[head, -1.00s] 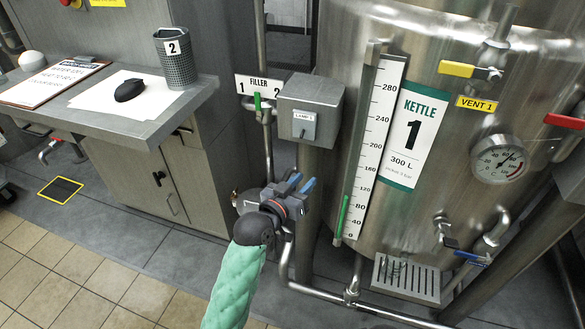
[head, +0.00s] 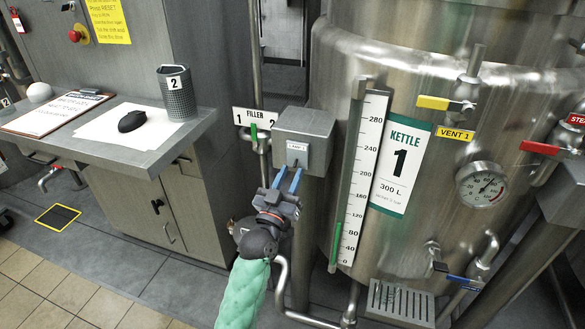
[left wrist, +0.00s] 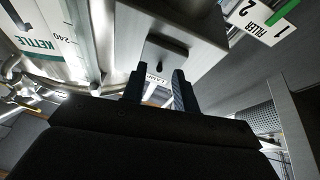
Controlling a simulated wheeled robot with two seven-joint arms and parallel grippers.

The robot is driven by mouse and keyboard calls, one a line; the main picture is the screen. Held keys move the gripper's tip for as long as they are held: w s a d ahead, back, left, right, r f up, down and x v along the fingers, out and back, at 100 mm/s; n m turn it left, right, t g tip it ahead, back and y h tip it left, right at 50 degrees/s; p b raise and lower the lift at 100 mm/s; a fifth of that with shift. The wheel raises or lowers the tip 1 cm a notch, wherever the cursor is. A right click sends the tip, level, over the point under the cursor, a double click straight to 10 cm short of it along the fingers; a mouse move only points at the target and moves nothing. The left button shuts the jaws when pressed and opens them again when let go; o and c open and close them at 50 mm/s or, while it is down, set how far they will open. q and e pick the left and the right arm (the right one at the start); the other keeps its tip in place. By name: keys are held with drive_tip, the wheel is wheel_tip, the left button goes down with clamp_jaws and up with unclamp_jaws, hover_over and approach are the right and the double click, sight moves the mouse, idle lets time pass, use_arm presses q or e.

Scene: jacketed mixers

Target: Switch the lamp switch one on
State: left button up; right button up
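The lamp switch one is a grey box (head: 304,138) on a post beside the kettle, with a small "LAMP 1" label (head: 297,146) on its front plate. In the head view the fingers hide the lever. My right gripper is not in view.
The steel kettle (head: 440,85) with its level scale (head: 362,180) stands close on the right. The filler valve with a green handle (head: 254,133) is just left of the box. A grey counter (head: 110,148) with a mesh cup (head: 178,95) is farther left.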

use_arm(q)
drive_tip(key=shift+x, duration=1)
clamp_jaws()
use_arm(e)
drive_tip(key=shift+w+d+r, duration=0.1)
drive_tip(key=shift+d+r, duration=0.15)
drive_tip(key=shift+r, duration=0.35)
use_arm(q)
drive_tip(key=shift+p, duration=0.3)
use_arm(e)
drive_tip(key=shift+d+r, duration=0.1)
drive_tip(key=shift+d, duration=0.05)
